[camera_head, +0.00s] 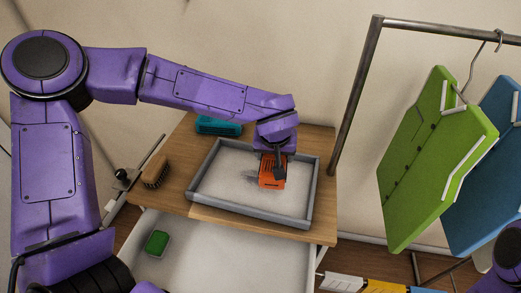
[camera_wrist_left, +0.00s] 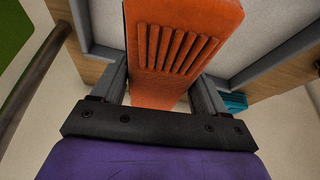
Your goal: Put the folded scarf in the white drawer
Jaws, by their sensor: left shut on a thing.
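My left gripper (camera_head: 275,165) reaches down over the grey-rimmed tray on the wooden top. It is shut on an orange ribbed block, which I take for the folded scarf (camera_head: 271,178). In the left wrist view the orange scarf (camera_wrist_left: 180,50) sits between the two fingers (camera_wrist_left: 160,85). It is over the tray's white floor; whether it touches the floor I cannot tell. The white drawer (camera_head: 215,258) is pulled open below the wooden top, with a green block (camera_head: 157,243) in its left part. My right gripper is out of view.
The grey-rimmed tray (camera_head: 205,162) fills much of the wooden top (camera_head: 178,192). A teal ribbed block (camera_head: 218,126) lies behind it and a brown brush (camera_head: 155,171) at the left. A rack (camera_head: 356,95) with green (camera_head: 435,160) and blue garments (camera_head: 492,165) stands at right. The drawer's middle is clear.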

